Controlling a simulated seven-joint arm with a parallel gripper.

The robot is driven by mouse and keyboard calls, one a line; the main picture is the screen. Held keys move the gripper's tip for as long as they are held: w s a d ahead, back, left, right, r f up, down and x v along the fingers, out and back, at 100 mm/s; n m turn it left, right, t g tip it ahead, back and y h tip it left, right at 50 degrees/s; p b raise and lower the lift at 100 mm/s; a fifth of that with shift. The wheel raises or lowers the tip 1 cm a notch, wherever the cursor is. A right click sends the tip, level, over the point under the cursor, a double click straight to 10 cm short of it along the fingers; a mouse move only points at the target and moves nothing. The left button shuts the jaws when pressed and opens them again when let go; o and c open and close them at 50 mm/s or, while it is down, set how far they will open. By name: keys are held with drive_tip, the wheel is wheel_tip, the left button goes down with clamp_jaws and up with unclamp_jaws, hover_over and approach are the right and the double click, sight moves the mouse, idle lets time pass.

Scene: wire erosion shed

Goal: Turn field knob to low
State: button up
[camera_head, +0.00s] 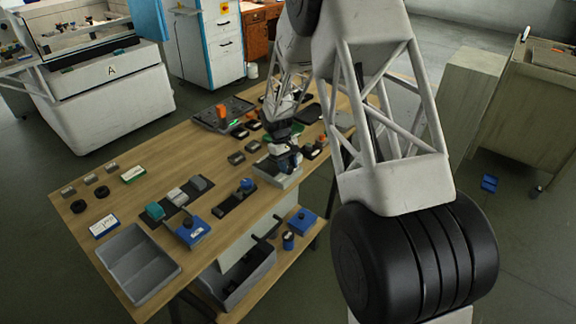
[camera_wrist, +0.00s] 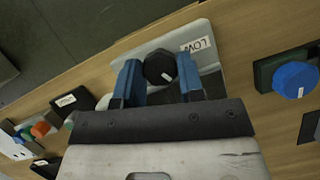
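The field knob (camera_wrist: 160,67) is a black round knob with a white pointer mark, on a light grey plate (camera_wrist: 214,65). A LOW label (camera_wrist: 197,45) is on the plate, up and right of the knob. The pointer mark points down and right in the wrist view, away from the label. My gripper (camera_wrist: 160,75) has its two blue fingers on either side of the knob, with no clear gap, and looks shut on it. In the head view my gripper (camera_head: 285,163) is down at the grey plate (camera_head: 277,175), and hides the knob.
A blue knob (camera_wrist: 295,80) on a dark base is to the right in the wrist view. In the head view, the wooden table (camera_head: 150,190) bears a grey tray (camera_head: 138,262), a blue box (camera_head: 192,231) and several small blocks. An orange-and-grey device (camera_head: 222,117) is behind.

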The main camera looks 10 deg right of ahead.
drive_tip(key=shift+c, duration=0.5)
drive_tip(key=shift+n, duration=0.3)
drive_tip(key=shift+s+a+n+t+h, duration=0.1)
drive_tip(key=shift+n+t+h, duration=0.35)
drive_tip(key=shift+n, duration=0.85)
drive_tip(key=shift+n+t+h, duration=0.35)
drive_tip(key=shift+n+h, duration=0.1)
drive_tip(key=shift+n, duration=0.85)
drive_tip(key=o, duration=0.9)
drive_tip(key=shift+v, duration=3.8)
drive_tip(key=shift+r, duration=0.1)
